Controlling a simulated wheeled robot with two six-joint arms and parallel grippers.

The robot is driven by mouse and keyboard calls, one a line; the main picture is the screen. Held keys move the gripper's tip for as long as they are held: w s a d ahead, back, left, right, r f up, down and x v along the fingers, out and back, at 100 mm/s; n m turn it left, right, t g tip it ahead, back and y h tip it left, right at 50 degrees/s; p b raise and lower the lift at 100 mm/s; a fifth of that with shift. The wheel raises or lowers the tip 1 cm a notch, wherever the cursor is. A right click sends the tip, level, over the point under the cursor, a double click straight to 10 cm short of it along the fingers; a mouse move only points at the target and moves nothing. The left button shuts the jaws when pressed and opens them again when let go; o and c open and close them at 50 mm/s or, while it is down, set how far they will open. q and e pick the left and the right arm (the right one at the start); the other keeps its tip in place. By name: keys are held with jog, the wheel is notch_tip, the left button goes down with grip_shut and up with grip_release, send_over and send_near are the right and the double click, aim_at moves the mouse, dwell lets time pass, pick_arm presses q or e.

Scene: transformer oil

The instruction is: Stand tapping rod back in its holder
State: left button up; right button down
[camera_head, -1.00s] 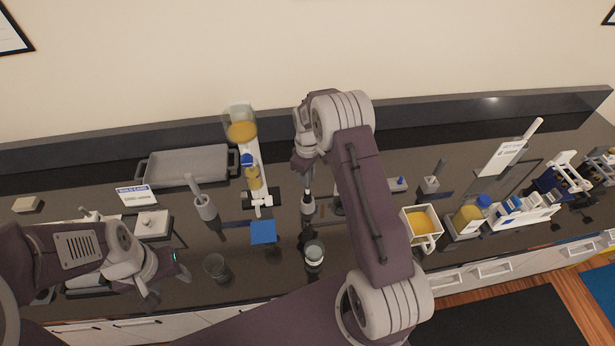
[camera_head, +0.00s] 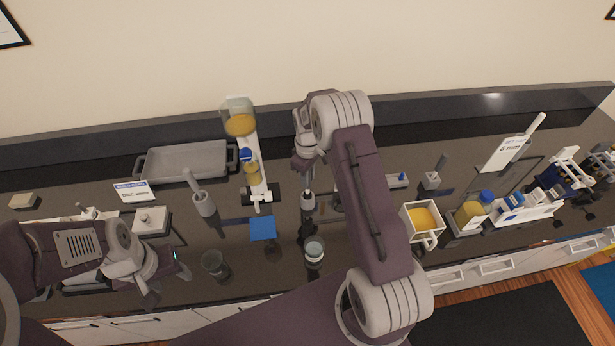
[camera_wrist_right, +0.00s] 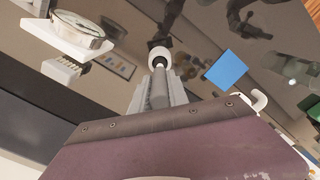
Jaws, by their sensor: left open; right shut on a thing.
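My right gripper (camera_wrist_right: 159,90) is shut on the grey tapping rod (camera_wrist_right: 158,88), which points down toward the counter between the two light fingers. At the rod's far end is a white ring-like piece (camera_wrist_right: 158,57), probably its holder. In the head view this pale round piece (camera_head: 308,201) sits directly below my right gripper (camera_head: 307,176). I cannot tell how deep the rod sits in it. My left gripper (camera_head: 167,284) is open and empty, low over the front left of the counter.
A blue pad (camera_head: 262,228) and two glass beakers (camera_head: 215,264) (camera_head: 314,252) stand near the front. A grey cup with a rod (camera_head: 203,203) and a grey tray (camera_head: 186,162) are to the left. A yellow-filled mug (camera_head: 423,219) stands right of my right arm.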

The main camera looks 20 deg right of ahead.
jog(key=shift+f+b, duration=0.7)
jog(key=shift+f, duration=0.4)
jog(key=c, duration=1.2)
grip_release()
notch_tip(320, 180, up, 9)
jog(key=b, duration=0.2)
jog(key=shift+b, duration=0.4)
